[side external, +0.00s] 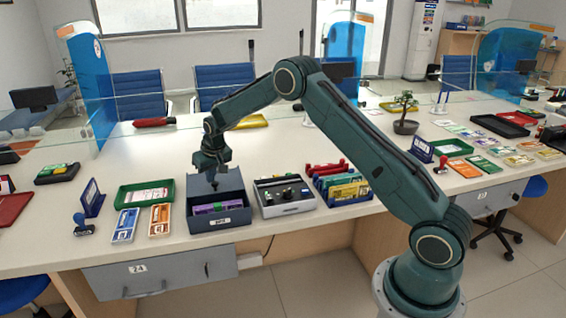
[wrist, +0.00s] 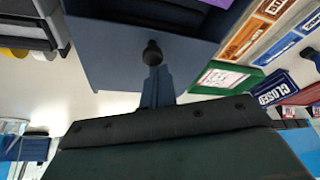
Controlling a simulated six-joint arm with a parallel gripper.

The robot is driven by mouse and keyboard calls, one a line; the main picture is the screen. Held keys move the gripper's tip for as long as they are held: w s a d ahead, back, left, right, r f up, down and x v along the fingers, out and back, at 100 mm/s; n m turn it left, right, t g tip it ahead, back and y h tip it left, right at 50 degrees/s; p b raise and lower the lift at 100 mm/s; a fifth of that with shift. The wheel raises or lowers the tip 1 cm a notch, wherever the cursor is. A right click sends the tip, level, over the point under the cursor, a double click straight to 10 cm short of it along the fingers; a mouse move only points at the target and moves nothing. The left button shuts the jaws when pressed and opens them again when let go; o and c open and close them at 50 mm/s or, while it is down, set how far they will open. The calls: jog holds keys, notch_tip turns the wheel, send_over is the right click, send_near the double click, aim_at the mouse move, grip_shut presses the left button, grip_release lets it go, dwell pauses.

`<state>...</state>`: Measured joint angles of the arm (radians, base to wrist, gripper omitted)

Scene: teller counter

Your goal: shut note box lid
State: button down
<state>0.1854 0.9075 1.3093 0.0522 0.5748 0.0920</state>
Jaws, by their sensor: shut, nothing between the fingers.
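The note box (side external: 220,222) is a dark blue-grey box near the front edge of the counter, with purple note bundles (side external: 217,207) inside. Its lid (side external: 235,182) stands raised at the back, so the box is open. My gripper (side external: 214,186) points down at the raised lid, with its fingertips overlapping the lid's face in the side view. The fingers are shut and hold nothing. In the wrist view, the dark fingertip (wrist: 152,50) shows against a blue-grey panel of the box (wrist: 110,50). I cannot tell whether it touches.
A grey tray with dark items (side external: 285,208) stands close on the right, then a rack of colored folders (side external: 343,190). On the left are a green tray (side external: 130,197), orange and blue cards (side external: 158,222) and a stamp (side external: 82,228). The counter behind the box is mostly clear.

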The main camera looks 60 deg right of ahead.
jog(key=s+a, duration=0.6)
jog(key=shift+s+a, duration=0.2)
jog(key=shift+s, duration=0.1)
dwell(0.4)
notch_tip(320, 180, up, 10)
jog(key=shift+w+d, duration=0.15)
jog(key=shift+w, duration=0.2)
dwell(0.8)
jog(key=shift+r, duration=0.15)
